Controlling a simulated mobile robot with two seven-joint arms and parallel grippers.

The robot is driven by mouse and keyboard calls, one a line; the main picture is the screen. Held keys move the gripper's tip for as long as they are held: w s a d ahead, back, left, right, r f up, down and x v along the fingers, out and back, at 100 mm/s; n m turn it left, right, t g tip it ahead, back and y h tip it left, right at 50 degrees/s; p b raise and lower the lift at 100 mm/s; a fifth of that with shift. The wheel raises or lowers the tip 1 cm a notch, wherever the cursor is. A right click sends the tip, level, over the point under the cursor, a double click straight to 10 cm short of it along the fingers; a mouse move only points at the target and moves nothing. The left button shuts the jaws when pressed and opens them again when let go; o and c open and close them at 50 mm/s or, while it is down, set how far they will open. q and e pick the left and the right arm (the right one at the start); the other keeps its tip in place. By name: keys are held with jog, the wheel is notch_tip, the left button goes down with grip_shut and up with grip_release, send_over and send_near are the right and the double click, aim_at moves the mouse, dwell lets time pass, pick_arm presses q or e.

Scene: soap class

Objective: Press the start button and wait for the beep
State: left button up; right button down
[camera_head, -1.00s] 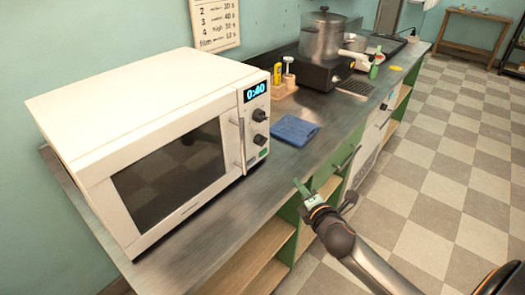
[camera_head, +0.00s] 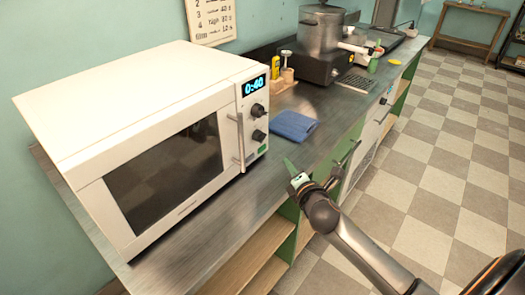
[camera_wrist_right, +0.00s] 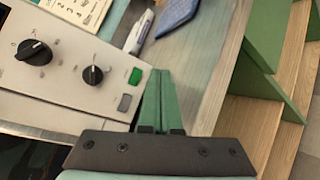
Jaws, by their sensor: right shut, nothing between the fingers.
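The white microwave (camera_head: 130,130) stands on the counter with its door shut, and its display (camera_head: 254,85) reads 0:40. The green start button (camera_wrist_right: 135,76) is on its control panel, below two black knobs; it also shows small in the head view (camera_head: 262,149). A grey button (camera_wrist_right: 124,103) sits beside it in the wrist view. My right gripper (camera_head: 289,165) is shut and empty, to the right of the panel and apart from it. Its green fingers (camera_wrist_right: 159,75) lie close together just right of the green button in the wrist view. My left gripper is out of view.
A folded blue cloth (camera_head: 293,126) lies on the metal counter (camera_head: 225,205) right of the microwave. A yellow bottle (camera_head: 275,67), a pump bottle, and a pot (camera_head: 320,33) on a dark cooker stand farther back. Open tiled floor is on the right.

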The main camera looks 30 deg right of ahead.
aim_at(266, 148)
jog(key=w, duration=0.1)
jog(key=w+a, duration=0.1)
jog(key=w, duration=0.1)
jog(key=shift+w+a+b, duration=0.2)
jog(key=shift+w+b, duration=0.1)
jog(key=shift+b, duration=0.1)
jog(key=shift+w+a, duration=0.2)
jog(key=shift+w, duration=0.25)
jog(key=shift+w+a, duration=0.2)
jog(key=shift+w, duration=0.25)
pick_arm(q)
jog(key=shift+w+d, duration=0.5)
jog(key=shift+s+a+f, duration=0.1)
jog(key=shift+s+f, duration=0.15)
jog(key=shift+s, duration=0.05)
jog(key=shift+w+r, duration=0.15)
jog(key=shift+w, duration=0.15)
pick_arm(e)
jog(key=shift+w, duration=0.15)
jog(key=shift+w+a, duration=0.15)
jog(key=shift+w, duration=0.1)
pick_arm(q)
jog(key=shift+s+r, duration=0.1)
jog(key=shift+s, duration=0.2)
